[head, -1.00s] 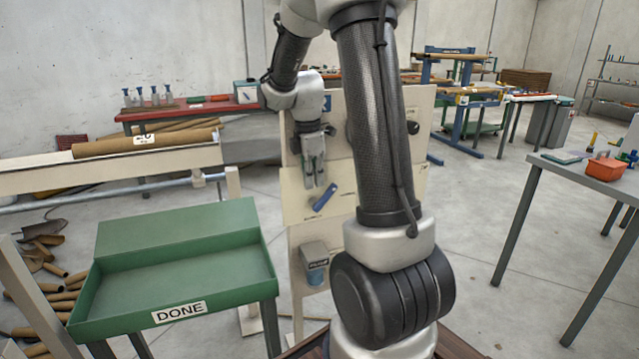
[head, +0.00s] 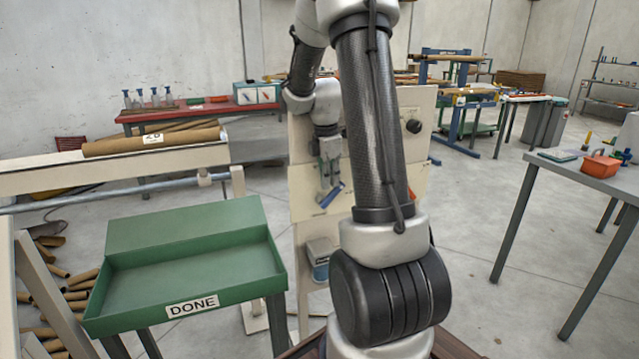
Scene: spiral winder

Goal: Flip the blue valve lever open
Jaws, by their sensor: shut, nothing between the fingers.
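The blue valve lever (head: 332,196) is on the upright cream panel (head: 305,205), in the middle of the head view. It lies at a slant, its upper end toward the right. My gripper (head: 326,184) points down in front of the panel, just above and at the lever. Its fingers are shut with nothing between them. They overlap the lever's left part in the picture; I cannot tell whether they touch it. My arm hides the panel's middle right.
A green tray marked DONE (head: 95,325) stands at the left front. A black knob (head: 414,126) is on the panel's upper right. A blue-and-grey container (head: 320,262) is low on the panel. A grey table (head: 560,170) stands at the right, with open floor between.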

